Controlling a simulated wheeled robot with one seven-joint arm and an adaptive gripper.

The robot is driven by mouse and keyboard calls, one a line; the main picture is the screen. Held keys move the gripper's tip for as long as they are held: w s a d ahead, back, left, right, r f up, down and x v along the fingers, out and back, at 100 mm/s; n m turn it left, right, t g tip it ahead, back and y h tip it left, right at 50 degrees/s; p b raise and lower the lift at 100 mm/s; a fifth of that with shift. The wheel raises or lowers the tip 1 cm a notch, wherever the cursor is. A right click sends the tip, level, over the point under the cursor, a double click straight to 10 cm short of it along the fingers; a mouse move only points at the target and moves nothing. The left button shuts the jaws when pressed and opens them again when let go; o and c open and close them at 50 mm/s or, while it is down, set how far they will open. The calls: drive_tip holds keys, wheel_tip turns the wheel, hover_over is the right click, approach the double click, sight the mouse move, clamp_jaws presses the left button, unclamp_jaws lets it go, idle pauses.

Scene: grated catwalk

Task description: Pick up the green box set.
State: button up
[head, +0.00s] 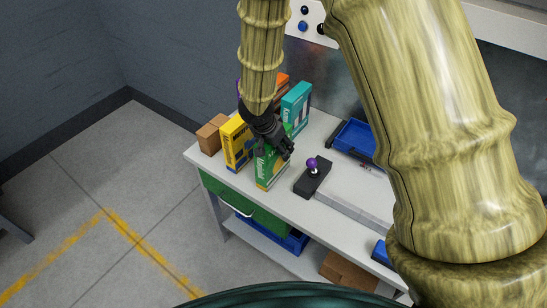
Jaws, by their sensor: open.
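The green box set (268,172) stands upright near the front edge of the white workbench, left of a black joystick unit. My gripper (282,148) is black and points down at the top of the green box. It hides part of the box's upper end. The jaws are open. I cannot tell whether the fingers are around the box or only above it.
A yellow box (237,143) stands close left of the green one, with a brown box (212,134) beyond it. A teal box (297,103) stands behind. The joystick unit (313,178) is at right. A blue tray (354,138) lies further back.

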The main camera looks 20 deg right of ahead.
drive_tip(key=shift+f, duration=0.1)
drive_tip(key=shift+c, duration=0.2)
drive_tip(key=c, duration=1.4)
drive_tip(key=shift+o, duration=0.2)
drive_tip(key=shift+r, duration=0.25)
